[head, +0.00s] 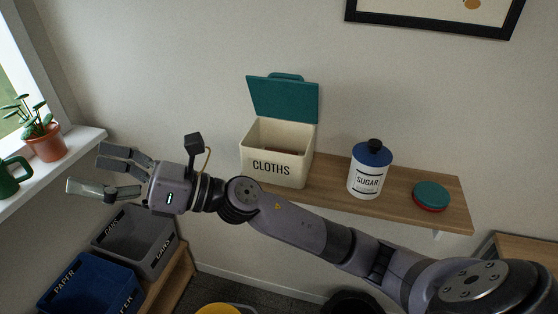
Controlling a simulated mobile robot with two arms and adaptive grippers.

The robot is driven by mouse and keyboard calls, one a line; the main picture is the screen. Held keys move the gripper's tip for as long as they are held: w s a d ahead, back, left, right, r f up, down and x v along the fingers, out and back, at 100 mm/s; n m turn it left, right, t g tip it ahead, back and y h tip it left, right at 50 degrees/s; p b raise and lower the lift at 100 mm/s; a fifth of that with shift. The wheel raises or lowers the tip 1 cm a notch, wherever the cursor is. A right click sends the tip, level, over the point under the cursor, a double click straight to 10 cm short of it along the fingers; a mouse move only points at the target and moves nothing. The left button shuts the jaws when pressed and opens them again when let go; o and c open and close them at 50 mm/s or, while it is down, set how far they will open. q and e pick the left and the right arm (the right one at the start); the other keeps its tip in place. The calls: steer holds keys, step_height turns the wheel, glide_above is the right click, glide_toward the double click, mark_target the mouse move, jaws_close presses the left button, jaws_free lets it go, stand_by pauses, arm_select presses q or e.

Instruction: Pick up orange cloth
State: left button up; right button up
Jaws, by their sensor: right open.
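I see no orange cloth plainly. A cream box marked CLOTHS (272,166) stands on the wooden shelf with its teal lid (284,101) raised; a small brownish patch shows inside, too shaded to identify. My right gripper (86,168) reaches across to the left of the box, well apart from it. Its fingers are spread, pointing left toward the window, and nothing shows clearly between them. My left gripper is not in view.
On the wooden shelf (415,211) stand a white SUGAR jar (367,182) and a teal-and-red round tin (431,196). A grey CANS bin (133,243) and blue PAPER bin (88,288) are below.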

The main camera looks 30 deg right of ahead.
steer(key=s+a+f+n+g+h, duration=0.1)
steer(key=a+f+n+g, duration=0.1)
steer(key=n+g, duration=0.4)
steer(key=n+h, duration=1.1)
steer(key=h, duration=1.2)
glide_toward(279, 150)
steer(key=f+p, duration=0.1)
steer(key=d+f+g+p, duration=0.1)
steer(key=p, duration=0.1)
steer(key=shift+f+p, duration=0.15)
steer(key=shift+p, duration=0.15)
steer(key=shift+w+f, duration=0.2)
steer(key=shift+f, duration=0.35)
steer(key=shift+f+p, duration=0.3)
steer(key=shift+p, duration=0.2)
steer(key=p+x, duration=0.2)
steer(key=x, duration=0.1)
steer(key=shift+w+a+f, duration=0.1)
steer(key=shift+a+f, duration=0.05)
steer(key=shift+f, duration=0.2)
steer(key=shift+w+f, duration=0.15)
steer(key=shift+f, duration=0.35)
steer(key=c, duration=0.9)
